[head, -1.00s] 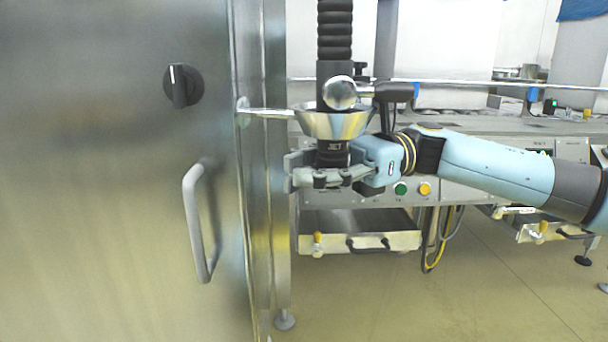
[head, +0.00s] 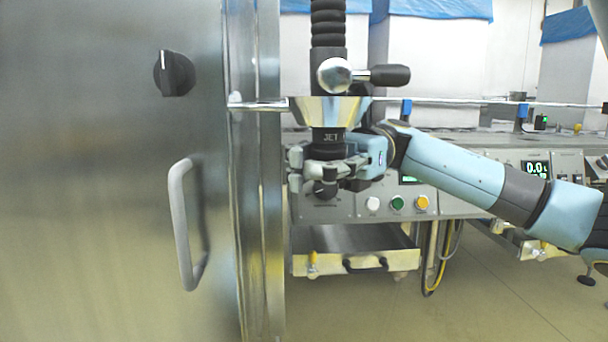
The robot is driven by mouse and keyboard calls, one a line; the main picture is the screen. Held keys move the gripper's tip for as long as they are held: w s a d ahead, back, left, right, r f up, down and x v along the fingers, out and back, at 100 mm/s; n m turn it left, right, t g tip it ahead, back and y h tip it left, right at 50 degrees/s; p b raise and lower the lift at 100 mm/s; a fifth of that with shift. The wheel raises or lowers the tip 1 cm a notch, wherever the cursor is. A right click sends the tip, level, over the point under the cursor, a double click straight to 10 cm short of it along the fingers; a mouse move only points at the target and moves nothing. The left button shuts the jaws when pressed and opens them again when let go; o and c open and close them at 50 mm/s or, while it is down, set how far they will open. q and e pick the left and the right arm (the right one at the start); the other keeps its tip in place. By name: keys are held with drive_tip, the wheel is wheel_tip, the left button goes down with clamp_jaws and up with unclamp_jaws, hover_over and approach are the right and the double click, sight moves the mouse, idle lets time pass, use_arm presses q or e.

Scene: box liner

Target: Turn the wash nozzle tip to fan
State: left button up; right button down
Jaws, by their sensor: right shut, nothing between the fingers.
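The wash nozzle hangs upright from a black ribbed hose (head: 328,24), with a steel cone-shaped holder (head: 322,109) around it. Its black tip (head: 331,138) shows below the cone and reads "JET" toward me. My right gripper (head: 312,172) reaches in from the right at the tip's lower end. Its fingers are shut with nothing between them and cover the bottom of the tip; whether they touch it I cannot tell. My left gripper is out of view.
A steel ball with a black lever (head: 388,75) sits above the cone. A steel cabinet with a grey handle (head: 180,220) and black knob (head: 174,74) fills the left. A control panel with buttons (head: 398,203) stands behind. Open floor lies at lower right.

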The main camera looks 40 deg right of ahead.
drive_tip(key=c, duration=2)
unclamp_jaws()
drive_tip(key=shift+c, duration=0.2)
drive_tip(key=o, duration=0.9)
drive_tip(key=v, duration=1.2)
